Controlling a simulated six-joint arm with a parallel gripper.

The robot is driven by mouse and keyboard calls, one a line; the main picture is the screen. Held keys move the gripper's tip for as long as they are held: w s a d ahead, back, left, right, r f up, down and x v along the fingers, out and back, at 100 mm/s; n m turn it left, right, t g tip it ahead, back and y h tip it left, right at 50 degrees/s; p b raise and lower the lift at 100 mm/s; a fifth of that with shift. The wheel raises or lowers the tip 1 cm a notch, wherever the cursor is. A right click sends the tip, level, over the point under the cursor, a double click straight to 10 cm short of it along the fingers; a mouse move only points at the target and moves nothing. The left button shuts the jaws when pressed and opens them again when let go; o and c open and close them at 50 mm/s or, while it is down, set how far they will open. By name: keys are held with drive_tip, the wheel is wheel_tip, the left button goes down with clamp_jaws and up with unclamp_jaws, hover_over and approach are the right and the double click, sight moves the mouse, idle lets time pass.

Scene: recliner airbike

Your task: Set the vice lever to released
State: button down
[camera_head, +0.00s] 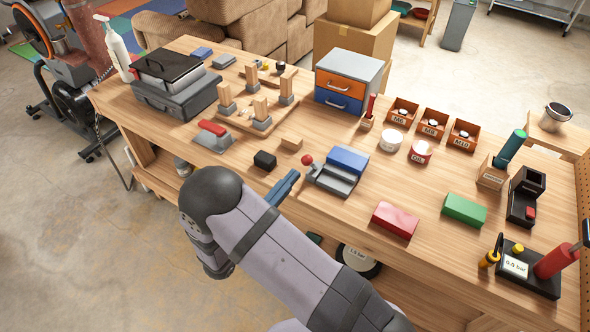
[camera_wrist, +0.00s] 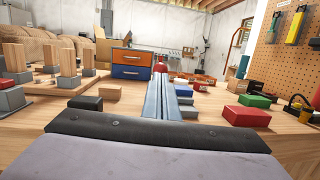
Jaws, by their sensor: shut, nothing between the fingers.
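The vice (camera_head: 334,180) is a grey body with a blue block on top, near the front middle of the bench. Its lever (camera_head: 307,160) has a red ball knob and stands up at the vice's left end. My gripper (camera_head: 292,175) is shut and empty, with its blue-grey fingers pointing toward the lever from the front left, seemingly just short of it. In the wrist view the closed fingers (camera_wrist: 162,80) run up the middle, with the red knob (camera_wrist: 160,67) just beyond their tips. They hide the lever's stem and part of the vice. Contact with the lever cannot be told.
A drawer unit (camera_head: 346,80) and labelled bins (camera_head: 433,124) stand behind.

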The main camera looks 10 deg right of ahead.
drive_tip(key=shift+x, duration=1.25)
drive_tip(key=shift+r+p, duration=0.1)
drive_tip(key=shift+p, duration=0.3)
